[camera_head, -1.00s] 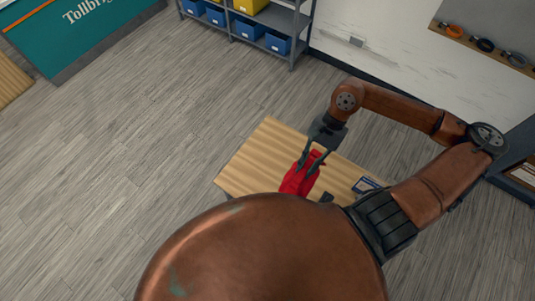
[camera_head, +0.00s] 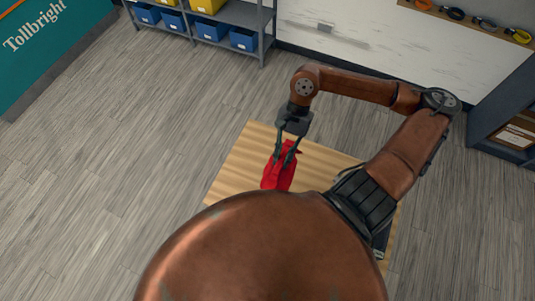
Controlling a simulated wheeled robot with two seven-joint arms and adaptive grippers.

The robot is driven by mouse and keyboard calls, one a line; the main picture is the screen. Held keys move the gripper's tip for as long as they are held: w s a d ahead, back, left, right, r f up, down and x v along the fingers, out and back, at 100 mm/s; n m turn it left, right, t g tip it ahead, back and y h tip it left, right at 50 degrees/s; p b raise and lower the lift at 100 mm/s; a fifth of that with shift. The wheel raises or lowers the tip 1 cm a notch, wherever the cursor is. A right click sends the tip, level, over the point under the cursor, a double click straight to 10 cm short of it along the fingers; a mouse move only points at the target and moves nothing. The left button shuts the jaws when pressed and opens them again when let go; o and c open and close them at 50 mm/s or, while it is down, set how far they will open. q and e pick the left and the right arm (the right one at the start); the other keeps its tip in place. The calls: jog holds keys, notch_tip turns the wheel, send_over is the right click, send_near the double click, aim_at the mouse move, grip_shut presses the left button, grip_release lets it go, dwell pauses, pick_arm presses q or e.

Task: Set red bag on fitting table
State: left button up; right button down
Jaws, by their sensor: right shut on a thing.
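The red bag (camera_head: 278,174) is in the middle of the head view, over the light wooden table (camera_head: 236,160). My right gripper (camera_head: 287,150) points down and is shut on the top of the red bag. I cannot tell whether the bag's bottom touches the tabletop, as my own body hides its lower part. My body also hides the near part of the table. My left gripper is not in view.
A grey shelf (camera_head: 232,25) with blue bins (camera_head: 243,39) and yellow bins stands at the back. A teal counter (camera_head: 45,45) is at the upper left. A dark cabinet (camera_head: 505,110) stands at the right. Open wood-look floor (camera_head: 120,150) lies left of the table.

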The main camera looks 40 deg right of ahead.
jog(key=w+d+f+p, duration=0.5)
jog(key=w+f, duration=0.6)
jog(key=f, duration=0.1)
jog(key=shift+w+f, duration=0.2)
jog(key=shift+w, duration=0.15)
jog(key=shift+f, duration=0.15)
jog(key=c, duration=1.8)
grip_release()
jog(key=shift+c, duration=0.2)
